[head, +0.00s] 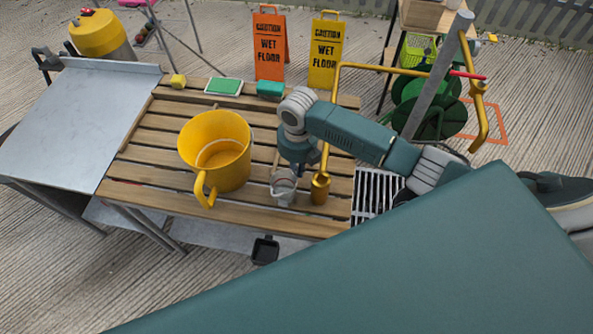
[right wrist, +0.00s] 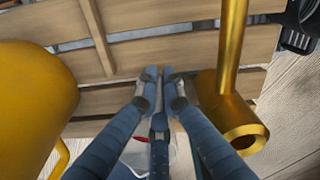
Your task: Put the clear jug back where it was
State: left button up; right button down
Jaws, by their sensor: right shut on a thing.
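The clear jug (head: 284,189) is at the front of the slatted wooden table (head: 150,191), between the yellow bucket and a brass tap spout. My right gripper (head: 297,165) reaches down over it and is shut on it. In the right wrist view my right fingertips (right wrist: 161,75) are nearly together, and part of the jug (right wrist: 135,155) shows below and behind the fingers. The exact grip point is hidden. I cannot tell whether the jug touches the slats. My left gripper is not in view.
The yellow bucket (head: 216,148) stands close left of the jug. The brass spout (head: 320,188) hangs close right, from a yellow pipe. A sponge (head: 178,81), a green pad (head: 224,86) and a teal block (head: 271,89) line the back edge. A metal grate (head: 376,192) lies right.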

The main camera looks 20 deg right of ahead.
jog(key=shift+f, duration=0.4)
jog(key=shift+f, duration=0.1)
jog(key=c, duration=1.9)
grip_release()
jog(key=shift+w+r, duration=0.1)
jog(key=shift+r, duration=0.3)
notch_tip(320, 180, up, 12)
jog(key=shift+d+f+b, duration=0.1)
jog(key=shift+f+b, duration=0.15)
jog(key=shift+b, duration=0.6)
